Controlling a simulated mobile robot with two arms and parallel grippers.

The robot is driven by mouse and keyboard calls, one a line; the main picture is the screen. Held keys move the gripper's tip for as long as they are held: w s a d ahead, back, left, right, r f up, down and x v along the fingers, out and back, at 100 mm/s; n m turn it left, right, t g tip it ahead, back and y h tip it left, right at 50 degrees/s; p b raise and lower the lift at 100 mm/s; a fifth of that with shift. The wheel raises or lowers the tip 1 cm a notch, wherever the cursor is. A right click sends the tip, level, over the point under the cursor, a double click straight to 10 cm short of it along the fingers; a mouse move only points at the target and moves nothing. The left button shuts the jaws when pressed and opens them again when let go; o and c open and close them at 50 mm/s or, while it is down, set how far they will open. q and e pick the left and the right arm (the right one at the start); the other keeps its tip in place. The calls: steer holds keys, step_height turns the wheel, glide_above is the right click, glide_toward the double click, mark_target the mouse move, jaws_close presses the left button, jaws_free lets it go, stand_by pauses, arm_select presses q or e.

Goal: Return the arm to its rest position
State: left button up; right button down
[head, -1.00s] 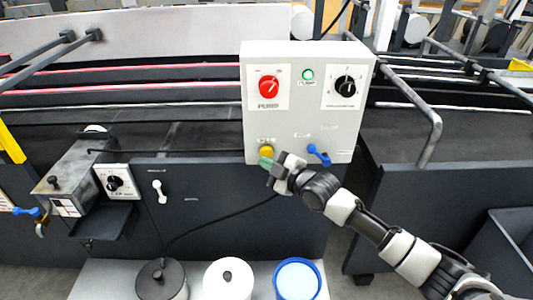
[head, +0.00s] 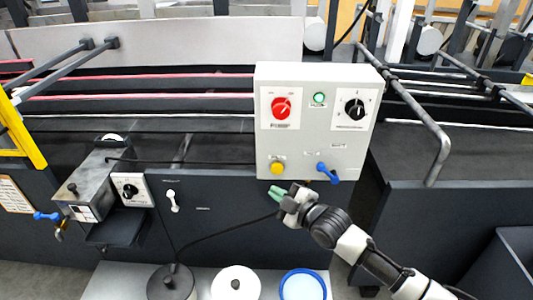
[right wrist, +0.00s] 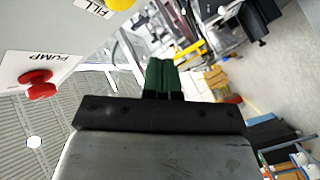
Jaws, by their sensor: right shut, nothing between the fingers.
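My right gripper (head: 276,192) is at the lower edge of the white control box (head: 312,140) in the head view, a little below the yellow button (head: 278,168). Its green fingers are shut with nothing between them, and they show at the middle of the right wrist view (right wrist: 162,76). The fingers look apart from the button. The box bears a red knob (head: 281,107), a green lamp (head: 319,98), a black dial (head: 354,108) and a blue lever (head: 327,173). In the right wrist view a red knob (right wrist: 38,85) marked PUMP shows at the left. My left gripper is not in view.
Below are a dark-lidded pot (head: 171,283), a white-lidded pot (head: 236,284) and a blue-rimmed container (head: 302,286) on a pale shelf. A metal glue unit (head: 95,180) is at left. A bent grey rail (head: 436,135) and dark machine panels flank the box.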

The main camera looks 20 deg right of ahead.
steer(key=s+d+f+m+g+h, duration=0.2)
steer(key=s+d+f+m, duration=0.15)
steer(key=f, duration=0.75)
steer(key=s+d+f+m+g+h, duration=0.15)
steer(key=s+f, duration=0.25)
steer(key=f, duration=0.6)
steer(key=s+d+f+m+g+h, duration=0.1)
steer(key=s+d+f+m+h, duration=0.25)
steer(key=f, duration=0.75)
steer(key=s+f+m+g+h, duration=0.15)
steer(key=s+f+g, duration=0.25)
steer(key=s+f, duration=0.95)
steer(key=s+a+f+m+g, duration=0.1)
steer(key=s+f+g, duration=0.1)
steer(key=s, duration=1)
steer(key=s+f+m+g, duration=0.2)
steer(key=s+f+g, duration=0.1)
steer(key=s, duration=1)
steer(key=shift+a+f, duration=0.35)
steer(key=shift+f, duration=0.2)
